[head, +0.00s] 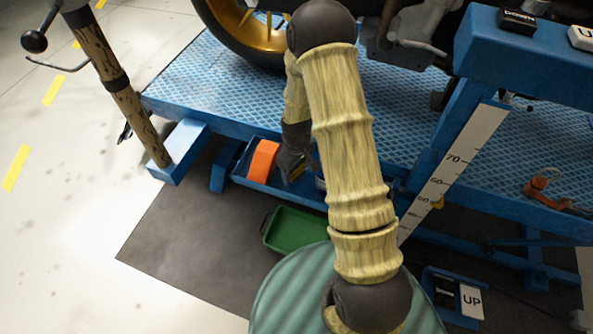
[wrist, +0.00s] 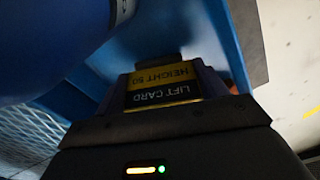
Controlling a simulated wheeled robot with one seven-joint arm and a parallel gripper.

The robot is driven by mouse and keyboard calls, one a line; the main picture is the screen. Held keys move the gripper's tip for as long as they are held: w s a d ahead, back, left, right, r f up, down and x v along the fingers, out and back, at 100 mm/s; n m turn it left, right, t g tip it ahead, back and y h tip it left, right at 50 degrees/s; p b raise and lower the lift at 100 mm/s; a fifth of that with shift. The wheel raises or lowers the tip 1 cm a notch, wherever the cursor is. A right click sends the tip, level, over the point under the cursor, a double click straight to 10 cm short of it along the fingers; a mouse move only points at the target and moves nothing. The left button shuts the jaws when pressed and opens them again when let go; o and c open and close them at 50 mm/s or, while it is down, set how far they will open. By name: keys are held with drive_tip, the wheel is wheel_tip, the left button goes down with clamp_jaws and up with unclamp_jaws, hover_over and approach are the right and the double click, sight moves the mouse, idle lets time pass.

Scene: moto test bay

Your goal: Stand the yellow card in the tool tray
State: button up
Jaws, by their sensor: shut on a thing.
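The yellow card (wrist: 165,88) is between the fingers of my gripper (wrist: 165,97) in the wrist view. It has a yellow band and a black band, and its print reads "LIFT CARD" and "HEIGHT 50" upside down. In the head view my dark gripper (head: 291,168) is over the blue tool tray (head: 242,178), and only a small yellow piece of the card (head: 298,171) shows. The tray hangs along the blue platform's near edge. My arm hides its right part. I cannot tell whether the card touches the tray floor.
An orange block (head: 263,160) is in the tray, left of my gripper. A large blue rounded thing (wrist: 45,45) is close at the left in the wrist view. A green bin (head: 290,229) is on the dark mat below. A blue post with a height scale (head: 460,165) stands right.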

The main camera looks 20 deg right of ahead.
drive_tip(key=shift+f, duration=0.3)
drive_tip(key=o, duration=1)
drive_tip(key=shift+o, duration=0.2)
wheel_tip(320, 180, up, 12)
drive_tip(key=p, duration=0.3)
drive_tip(key=shift+r+p, duration=0.15)
drive_tip(key=shift+p, duration=0.2)
